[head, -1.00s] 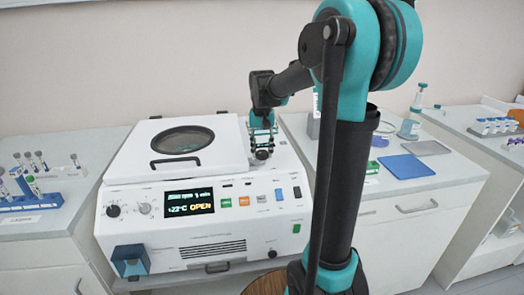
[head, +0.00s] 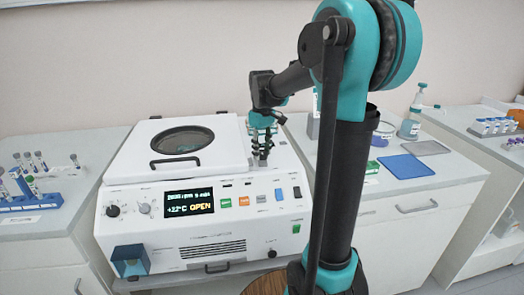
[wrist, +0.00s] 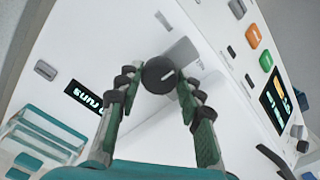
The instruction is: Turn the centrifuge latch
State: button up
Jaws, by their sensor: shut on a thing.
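The centrifuge (head: 215,235) is a white box on the bench with its lid (head: 155,165) down and a display (head: 189,201) reading OPEN. The latch (wrist: 160,75) is a dark round knob with a short white mark, on the white top right of the lid. My gripper (head: 262,153) points down over it, and its fingers mostly hide the latch in the head view. In the wrist view my gripper (wrist: 158,88) has one finger on each side of the latch and is shut on it.
A blue tube rack (head: 40,200) stands on the left bench. A blue mat (head: 405,167), a grey tray (head: 427,148) and a bottle (head: 411,125) are on the right bench. The lid handle (head: 175,161) is left of my gripper.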

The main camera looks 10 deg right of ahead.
aim_at(262, 152)
jog(key=shift+n, duration=0.6)
jog(key=o, duration=1.2)
jog(key=shift+c, duration=0.2)
jog(key=shift+r, duration=0.1)
notch_tip(262, 152, up, 12)
